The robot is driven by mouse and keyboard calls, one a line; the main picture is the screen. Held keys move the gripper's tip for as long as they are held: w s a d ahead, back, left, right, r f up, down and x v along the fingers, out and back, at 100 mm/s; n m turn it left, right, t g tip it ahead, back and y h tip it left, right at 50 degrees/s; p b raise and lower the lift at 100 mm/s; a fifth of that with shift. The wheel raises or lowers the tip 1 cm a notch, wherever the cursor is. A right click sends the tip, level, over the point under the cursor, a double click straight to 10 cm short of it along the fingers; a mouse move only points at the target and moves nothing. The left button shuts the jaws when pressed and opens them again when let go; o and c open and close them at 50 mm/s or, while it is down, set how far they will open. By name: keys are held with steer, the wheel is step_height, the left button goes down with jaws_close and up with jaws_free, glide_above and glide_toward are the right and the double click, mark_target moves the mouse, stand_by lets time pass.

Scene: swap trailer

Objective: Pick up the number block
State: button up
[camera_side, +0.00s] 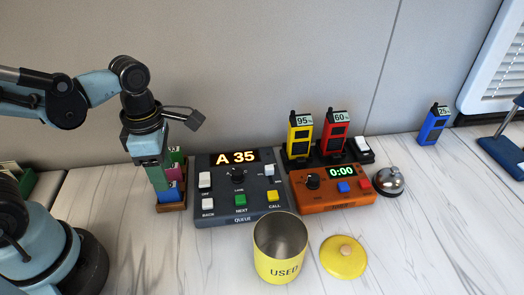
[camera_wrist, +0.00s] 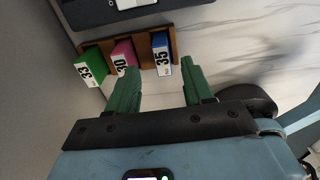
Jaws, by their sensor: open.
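Three number blocks sit in a small wooden rack (camera_side: 172,208): green 33 (camera_wrist: 90,66), pink 30 (camera_wrist: 123,53) and blue 35 (camera_wrist: 162,52). The rack also shows in the wrist view (camera_wrist: 143,49). In the side view, the blue block (camera_side: 172,195) is at the near end, and the pink and green ones are partly hidden by my gripper. My gripper (camera_side: 158,182) points down over the rack. In the wrist view, its green fingers (camera_wrist: 160,68) are apart and empty, with the blue 35 block ahead of the gap. I cannot tell whether they touch any block.
A grey queue console (camera_side: 240,188) reading "A 35" stands right of the rack. Farther right are an orange timer box (camera_side: 330,187), radios on a charger (camera_side: 330,157) and a bell (camera_side: 389,181). A yellow "USED" canister (camera_side: 280,262) stands open in front, its lid (camera_side: 343,257) beside it.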

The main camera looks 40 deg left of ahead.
mark_target(169, 194)
steer(key=shift+s+f, duration=0.2)
steer(key=shift+f, duration=2.45)
jaws_close()
